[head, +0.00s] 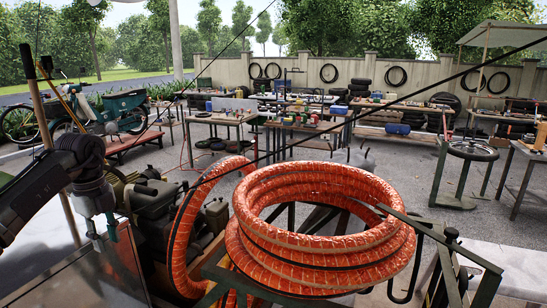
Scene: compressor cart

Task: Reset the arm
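My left arm comes in from the left edge in the head view. Its dark gripper (103,240) points down, with its two fingers apart and nothing seen between them. It hangs over the left part of the compressor cart, in front of the dark engine or compressor block (158,208). Whether the fingertips touch the panel below cannot be told. A thick coil of orange hose (318,228) lies on the cart's green metal frame (455,240), to the right of my gripper, and is apart from it. My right gripper is not in view.
Upright handles (38,75) stand close by my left arm. Thin dark cables cross the view. Beyond the cart is open grey paving, with workbenches (300,122) of tools, a wheel on a stand (472,150) and a parked teal motorbike (115,108).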

